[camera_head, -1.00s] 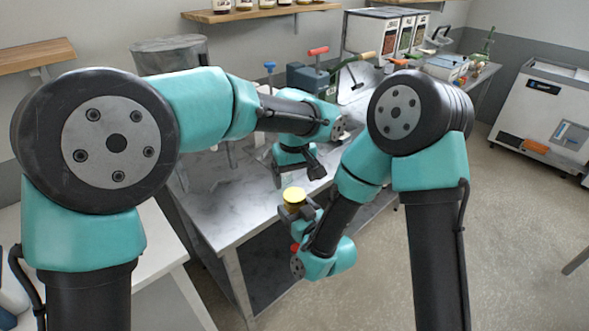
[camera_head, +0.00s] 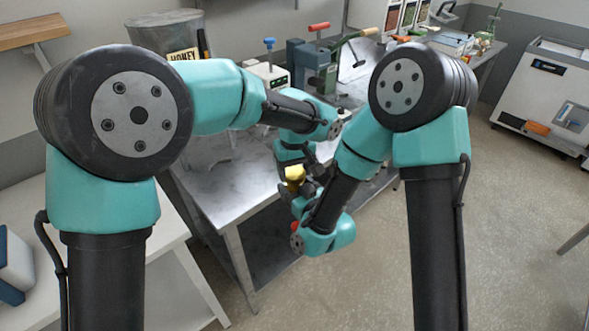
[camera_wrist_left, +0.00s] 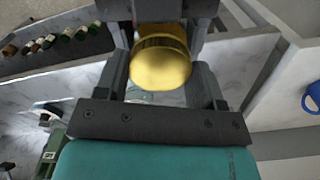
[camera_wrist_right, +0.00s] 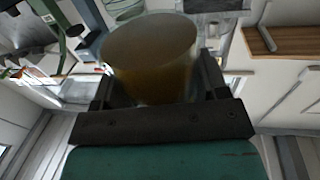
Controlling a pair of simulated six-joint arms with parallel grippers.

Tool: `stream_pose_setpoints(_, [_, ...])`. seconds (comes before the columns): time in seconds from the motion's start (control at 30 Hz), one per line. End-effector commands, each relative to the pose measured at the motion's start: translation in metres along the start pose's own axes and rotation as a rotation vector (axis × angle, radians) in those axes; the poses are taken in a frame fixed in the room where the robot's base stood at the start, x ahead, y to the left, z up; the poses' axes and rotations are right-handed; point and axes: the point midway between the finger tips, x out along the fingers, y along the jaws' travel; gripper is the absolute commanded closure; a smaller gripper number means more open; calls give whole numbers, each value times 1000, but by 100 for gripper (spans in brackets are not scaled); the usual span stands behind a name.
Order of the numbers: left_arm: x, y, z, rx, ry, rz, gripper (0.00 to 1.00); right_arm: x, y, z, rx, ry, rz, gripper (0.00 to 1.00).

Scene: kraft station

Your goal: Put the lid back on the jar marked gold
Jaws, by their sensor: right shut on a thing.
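A gold lid or gold jar top (camera_head: 294,173) shows at the tip of my right gripper (camera_head: 308,188) in the head view. In the left wrist view this gold round piece (camera_wrist_left: 162,68), with a ridged side, lies between the fingers of my left gripper (camera_wrist_left: 160,85); the fingers are spread with no clear grip on it. In the right wrist view a clear jar (camera_wrist_right: 150,60) with amber-brown contents fills the space between the fingers of my right gripper (camera_wrist_right: 158,90), which is shut on it. No jar marking is readable.
The metal table (camera_head: 215,195) has bare surface at its near left. A bin labelled honey (camera_head: 165,35) and bench tools (camera_head: 318,60) stand behind. A white side table (camera_head: 160,245) is at the near left, and a blue mug (camera_wrist_left: 312,98) shows in the left wrist view.

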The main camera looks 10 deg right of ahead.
Motion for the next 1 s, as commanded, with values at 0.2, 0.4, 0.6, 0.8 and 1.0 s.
stream_pose_setpoints(0.2, [0, 0, 0, 0, 0, 0, 61, 0, 0, 0, 0, 2, 0, 99])
stream_pose_setpoints(0.4, [0, 0, 0, 5, 0, 0, 68, 0, 0, 0, 0, 1, 0, 99])
stream_pose_setpoints(0.6, [0, 0, 0, 5, 0, 0, 31, 0, 0, 0, 0, 1, 0, 99])
stream_pose_setpoints(0.8, [0, 0, 0, 5, 0, 0, 11, 0, 0, 0, 0, 2, 0, 99])
stream_pose_setpoints(1.0, [0, 0, 0, 6, 0, 0, 9, 0, 0, 0, 0, 2, 0, 99])
